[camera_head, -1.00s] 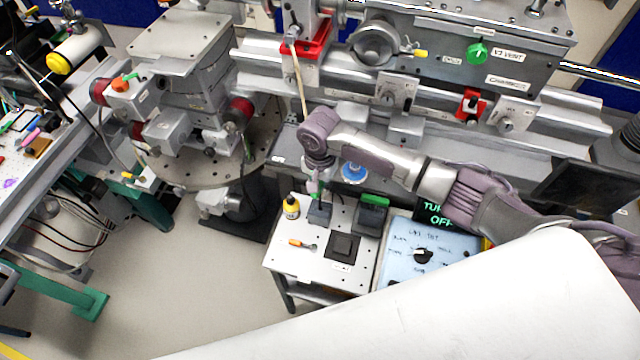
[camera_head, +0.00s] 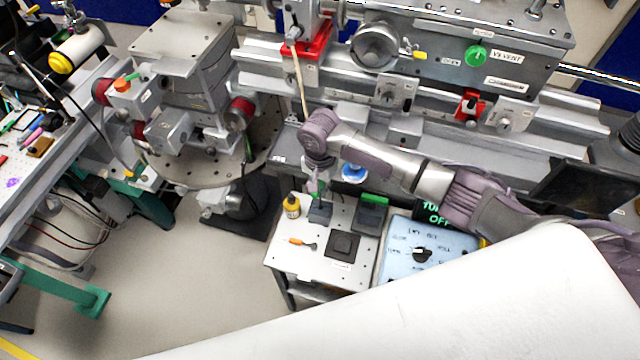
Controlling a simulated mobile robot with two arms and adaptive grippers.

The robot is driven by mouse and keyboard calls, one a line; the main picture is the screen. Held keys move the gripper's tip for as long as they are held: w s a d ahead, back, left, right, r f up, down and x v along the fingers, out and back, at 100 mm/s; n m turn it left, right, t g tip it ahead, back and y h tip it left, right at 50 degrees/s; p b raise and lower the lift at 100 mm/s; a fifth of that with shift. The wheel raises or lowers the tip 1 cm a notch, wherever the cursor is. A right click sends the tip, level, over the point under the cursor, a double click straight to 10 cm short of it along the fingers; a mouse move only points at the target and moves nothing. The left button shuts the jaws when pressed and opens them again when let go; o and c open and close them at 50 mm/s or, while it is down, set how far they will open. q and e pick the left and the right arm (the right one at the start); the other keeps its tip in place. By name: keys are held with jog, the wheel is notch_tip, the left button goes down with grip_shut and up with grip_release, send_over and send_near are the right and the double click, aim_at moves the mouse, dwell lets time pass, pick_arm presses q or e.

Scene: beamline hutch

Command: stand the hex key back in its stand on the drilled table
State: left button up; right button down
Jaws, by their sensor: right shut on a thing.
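The drilled table (camera_head: 285,262) is a small pale bench with holes, low in the middle of the head view. My right gripper (camera_head: 315,188) points down over its back left part, shut on the hex key. A small grey block (camera_head: 320,213), which looks like the stand, sits on the table directly below the gripper. I cannot tell whether the key touches it or is in it. My left gripper is not in view.
A yellow bottle (camera_head: 291,206) stands left of the grey block. An orange-handled tool (camera_head: 302,243) and a dark square pad (camera_head: 342,246) lie in front. A grey block with a green top (camera_head: 370,214) and a blue control panel (camera_head: 425,248) are to the right.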

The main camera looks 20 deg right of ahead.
aim_at(320, 206)
jog(key=shift+f, duration=0.15)
jog(key=shift+f+b, duration=1.15)
jog(key=shift+f, duration=1.85)
jog(key=c, duration=1)
grip_release()
notch_tip(320, 206, up, 12)
jog(key=shift+r, duration=0.1)
